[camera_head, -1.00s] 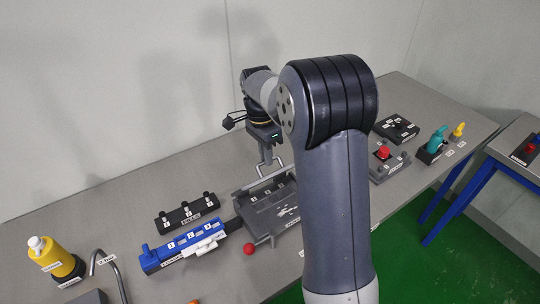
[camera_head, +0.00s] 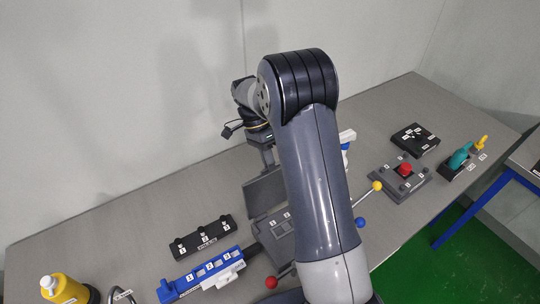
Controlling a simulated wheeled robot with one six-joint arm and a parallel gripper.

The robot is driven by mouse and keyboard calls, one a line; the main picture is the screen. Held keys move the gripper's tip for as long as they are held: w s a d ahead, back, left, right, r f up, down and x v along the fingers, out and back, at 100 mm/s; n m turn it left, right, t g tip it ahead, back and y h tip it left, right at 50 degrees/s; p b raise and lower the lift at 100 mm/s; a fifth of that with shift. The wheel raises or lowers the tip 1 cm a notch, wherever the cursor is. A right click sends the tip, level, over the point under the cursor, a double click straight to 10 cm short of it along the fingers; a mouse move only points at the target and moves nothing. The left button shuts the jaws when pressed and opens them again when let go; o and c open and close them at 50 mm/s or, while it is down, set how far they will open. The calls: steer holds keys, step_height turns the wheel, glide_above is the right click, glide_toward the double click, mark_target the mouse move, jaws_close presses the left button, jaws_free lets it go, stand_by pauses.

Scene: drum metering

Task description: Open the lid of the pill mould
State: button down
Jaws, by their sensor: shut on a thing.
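The pill mould (camera_head: 275,226) is a dark grey unit on the bench, partly hidden behind my arm. Its grey lid panel (camera_head: 263,190) stands raised at the mould's back side, steeply tilted. My gripper (camera_head: 268,160) is at the upper edge of this panel, shut on the lid there. The exact grip and the lid's right part are hidden by my arm.
A blue unit (camera_head: 205,270) with white numbered labels lies left of the mould, with a black numbered rack (camera_head: 203,238) behind it. A red ball knob (camera_head: 271,282) is in front. A red-button box (camera_head: 401,178) stands to the right.

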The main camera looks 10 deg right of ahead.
steer(key=shift+w+a+f+g+h, duration=0.25)
steer(key=shift+w+f+g+h, duration=0.05)
steer(key=shift+w+f+g, duration=0.35)
steer(key=c, duration=1.9)
jaws_free()
steer(key=shift+w, duration=0.1)
steer(key=shift+o, duration=0.8)
steer(key=shift+w+a+f, duration=0.1)
steer(key=shift+w, duration=0.1)
steer(key=shift+o, duration=1.3)
steer(key=shift+w+r, duration=0.1)
steer(key=shift+r, duration=0.1)
